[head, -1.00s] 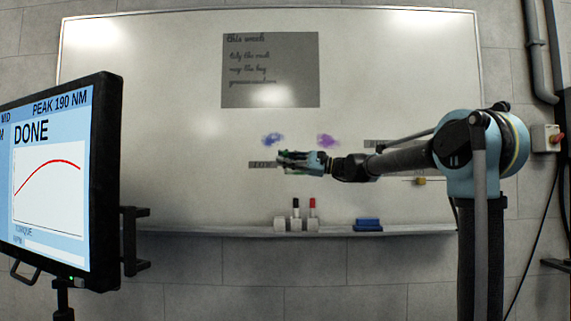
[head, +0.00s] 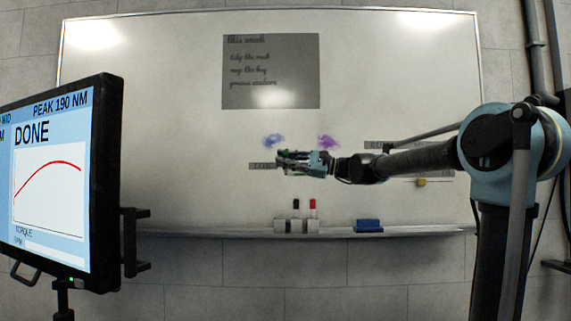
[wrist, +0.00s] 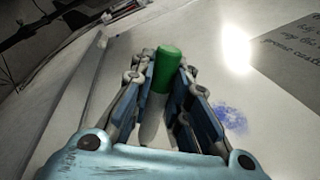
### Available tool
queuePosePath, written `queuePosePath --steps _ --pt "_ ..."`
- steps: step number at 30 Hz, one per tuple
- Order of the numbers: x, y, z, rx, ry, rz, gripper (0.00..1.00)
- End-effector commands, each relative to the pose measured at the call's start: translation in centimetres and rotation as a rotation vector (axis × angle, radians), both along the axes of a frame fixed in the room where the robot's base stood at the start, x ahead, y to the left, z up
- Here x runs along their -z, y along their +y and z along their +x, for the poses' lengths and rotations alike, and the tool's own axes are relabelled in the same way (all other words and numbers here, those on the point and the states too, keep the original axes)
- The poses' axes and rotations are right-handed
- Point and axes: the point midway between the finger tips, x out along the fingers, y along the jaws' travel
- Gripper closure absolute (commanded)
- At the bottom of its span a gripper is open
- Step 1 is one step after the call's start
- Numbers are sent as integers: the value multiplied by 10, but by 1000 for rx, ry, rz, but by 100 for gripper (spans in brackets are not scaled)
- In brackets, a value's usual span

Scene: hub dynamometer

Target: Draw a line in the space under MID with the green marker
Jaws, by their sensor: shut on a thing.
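My gripper (head: 290,163) is shut on the green marker (wrist: 165,72), whose green end and white body show between the fingers in the wrist view. In the head view the gripper is in front of the lower middle of the whiteboard (head: 160,130). I cannot tell whether the marker touches the board. A small grey label (head: 261,166) sits just left of the gripper, partly hidden, its text unreadable. Another grey label (head: 373,145) is to the right, partly behind my arm. I cannot read MID on either label; MID shows on the monitor (head: 50,190).
A blue smudge (head: 273,141) and a purple smudge (head: 328,142) are above the gripper. A grey note (head: 270,70) is higher. The tray ledge (head: 410,232) holds a black marker (head: 296,205), a red marker (head: 312,205) and a blue eraser (head: 367,225). The monitor stands at left.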

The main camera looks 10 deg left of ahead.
Motion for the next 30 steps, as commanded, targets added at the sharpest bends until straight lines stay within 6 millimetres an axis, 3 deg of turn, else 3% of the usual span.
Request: queuePosePath --steps 19,30 --pt "0 1 3 0 0 0 100" --pt "0 7 31 1 0 1 100"
